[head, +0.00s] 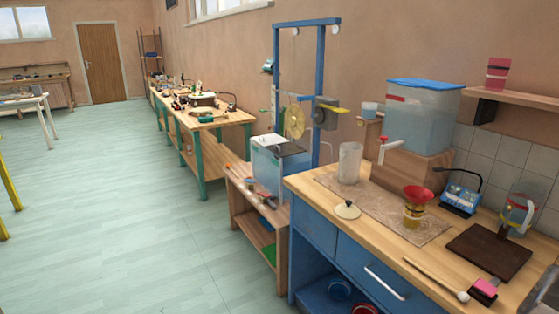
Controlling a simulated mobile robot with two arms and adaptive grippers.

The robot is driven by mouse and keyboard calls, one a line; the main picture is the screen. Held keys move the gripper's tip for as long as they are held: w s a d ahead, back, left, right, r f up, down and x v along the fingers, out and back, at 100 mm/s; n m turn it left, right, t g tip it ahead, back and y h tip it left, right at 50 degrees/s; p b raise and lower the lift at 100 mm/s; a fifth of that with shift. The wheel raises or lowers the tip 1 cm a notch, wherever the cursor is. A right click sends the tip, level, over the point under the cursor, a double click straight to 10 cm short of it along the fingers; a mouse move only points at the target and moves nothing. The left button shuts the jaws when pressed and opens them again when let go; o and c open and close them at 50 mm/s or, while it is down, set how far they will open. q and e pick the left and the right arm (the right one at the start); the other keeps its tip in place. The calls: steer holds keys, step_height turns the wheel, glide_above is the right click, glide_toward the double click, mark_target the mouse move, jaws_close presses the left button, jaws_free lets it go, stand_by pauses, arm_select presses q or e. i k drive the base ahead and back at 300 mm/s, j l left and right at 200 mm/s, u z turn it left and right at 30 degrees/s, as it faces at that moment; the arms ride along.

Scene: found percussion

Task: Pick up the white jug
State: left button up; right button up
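A pale, whitish translucent jug-like container (350,163) stands upright at the back left of the wooden counter, near the speckled mat (388,205). It looks empty, and I cannot make out a handle on it. A second clear vessel with red and blue parts (519,216) stands at the right end of the counter. Neither of my grippers is in view.
The counter (318,187) also holds a white lid (347,209), a red funnel on a jar (416,200), a blue device (460,198), a dark board (488,250) and a mallet (436,279). A large water tank (420,118) stands behind. Open floor (130,220) lies left.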

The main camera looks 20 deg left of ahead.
mark_target(351, 153)
steer(key=u, duration=0.3)
steer(key=z, duration=0.6)
steer(key=i+j+z, duration=0.3)
steer(key=j, duration=0.15)
steer(key=j+z, duration=0.3)
steer(key=j, duration=0.15)
steer(key=i+j+z, duration=0.15)
steer(key=j+z, duration=0.2)
steer(key=j, duration=0.2)
steer(key=j+z, duration=0.3)
steer(key=j, duration=0.2)
